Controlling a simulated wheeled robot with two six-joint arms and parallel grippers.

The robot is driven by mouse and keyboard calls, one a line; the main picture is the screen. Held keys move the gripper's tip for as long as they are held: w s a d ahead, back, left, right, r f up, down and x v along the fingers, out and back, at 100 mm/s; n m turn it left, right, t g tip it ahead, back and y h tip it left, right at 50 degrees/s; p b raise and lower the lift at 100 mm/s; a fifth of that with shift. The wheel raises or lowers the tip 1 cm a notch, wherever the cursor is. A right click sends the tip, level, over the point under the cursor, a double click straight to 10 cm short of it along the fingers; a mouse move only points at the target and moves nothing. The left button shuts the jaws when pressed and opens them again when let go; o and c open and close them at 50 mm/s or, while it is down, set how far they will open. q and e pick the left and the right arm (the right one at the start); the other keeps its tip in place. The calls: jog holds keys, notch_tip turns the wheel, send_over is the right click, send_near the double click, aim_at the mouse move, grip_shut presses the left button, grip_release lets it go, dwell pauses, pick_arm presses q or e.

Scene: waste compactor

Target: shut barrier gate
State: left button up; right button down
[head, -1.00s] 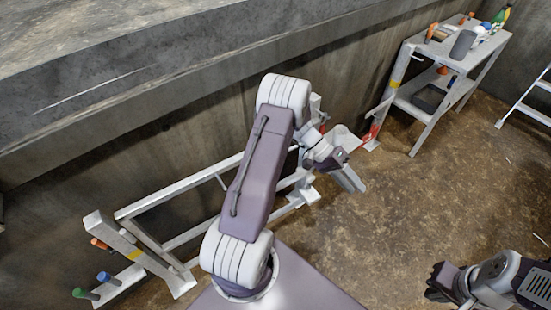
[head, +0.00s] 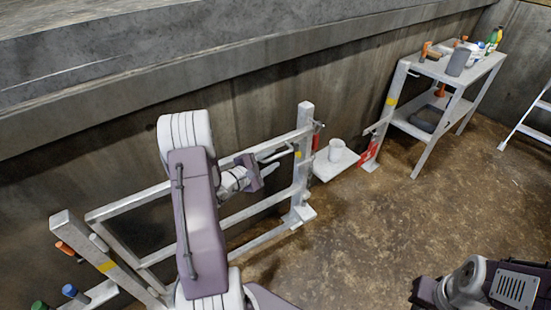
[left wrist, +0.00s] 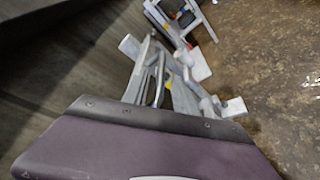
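The barrier gate is a pale metal frame of rails (head: 258,211) standing along the concrete wall. It spans from a left post (head: 85,245) with a yellow band to a right post (head: 303,160). Its rails reach the right post in the head view; I cannot tell whether it is latched. My left gripper (head: 280,152) is at the upper rail, just left of the right post, and its fingers are too small to read. The left wrist view shows pale metalwork (left wrist: 165,88) beyond the purple wrist housing. My right gripper (head: 418,296) is at the bottom right, away from the gate, partly cut off.
A white cup (head: 336,150) stands on a small ledge (head: 325,170) right of the right post. A metal shelf table (head: 437,68) with tools and bottles stands beyond, and a white ladder (head: 523,125) at far right. The brown floor at the right is open.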

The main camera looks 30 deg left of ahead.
pick_arm(q)
jog(key=shift+x, duration=1.4)
grip_shut()
